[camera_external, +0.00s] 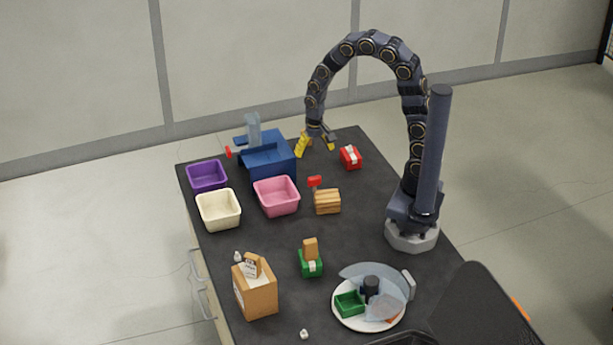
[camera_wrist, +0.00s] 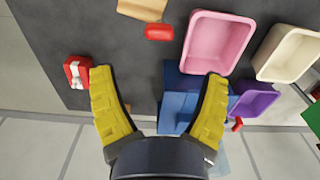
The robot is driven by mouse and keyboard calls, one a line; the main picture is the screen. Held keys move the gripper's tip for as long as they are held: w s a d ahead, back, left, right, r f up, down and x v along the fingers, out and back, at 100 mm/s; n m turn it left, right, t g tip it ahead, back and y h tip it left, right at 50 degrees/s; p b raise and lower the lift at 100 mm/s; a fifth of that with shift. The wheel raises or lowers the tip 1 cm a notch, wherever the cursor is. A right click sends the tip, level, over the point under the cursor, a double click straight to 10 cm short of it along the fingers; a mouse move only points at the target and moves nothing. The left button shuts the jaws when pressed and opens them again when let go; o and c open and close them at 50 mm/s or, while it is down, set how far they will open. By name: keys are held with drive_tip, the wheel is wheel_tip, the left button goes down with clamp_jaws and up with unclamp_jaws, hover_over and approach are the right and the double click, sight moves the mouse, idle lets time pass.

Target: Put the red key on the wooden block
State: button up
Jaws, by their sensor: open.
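A small red piece with a short grey stem, apparently the red key (camera_external: 315,182), stands just behind the wooden block (camera_external: 327,203). In the wrist view the red key (camera_wrist: 159,32) shows as a rounded red bar near the wooden block (camera_wrist: 142,9), which is cut off by the top edge. I cannot tell whether they touch. My gripper (camera_external: 315,143) points down near the table's far edge, beyond the key and block. Its yellow fingers are spread, with nothing between them, in the wrist view (camera_wrist: 158,78).
A red box with white (camera_external: 350,157) lies right of my gripper. A blue machine (camera_external: 268,158) stands to its left. The table is clear right of the block.

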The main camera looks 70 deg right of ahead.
drive_tip(key=s+r+n, duration=0.4)
drive_tip(key=s+r, duration=0.2)
drive_tip(key=s, duration=0.4)
drive_tip(key=s+r+n+g, duration=0.1)
drive_tip(key=s+r+n, duration=0.4)
drive_tip(key=s, duration=0.5)
drive_tip(key=shift+s+a+r+g, duration=0.3)
drive_tip(key=shift+a+r, duration=0.1)
drive_tip(key=shift+r, duration=0.2)
drive_tip(key=shift+a+f, duration=0.1)
drive_tip(key=o, duration=0.4)
drive_tip(key=shift+w, duration=0.1)
drive_tip(key=shift+o, duration=0.2)
drive_tip(key=w+f+n+t, duration=0.15)
drive_tip(key=w+n, duration=0.35)
drive_tip(key=w, duration=0.5)
drive_tip(key=w+f+n, duration=0.3)
drive_tip(key=w+n, duration=0.1)
drive_tip(key=w, duration=0.7)
drive_tip(key=f, duration=0.9)
drive_tip(key=shift+s+d+f, duration=0.15)
drive_tip(key=shift+s+d, duration=0.15)
drive_tip(key=shift+d, duration=0.05)
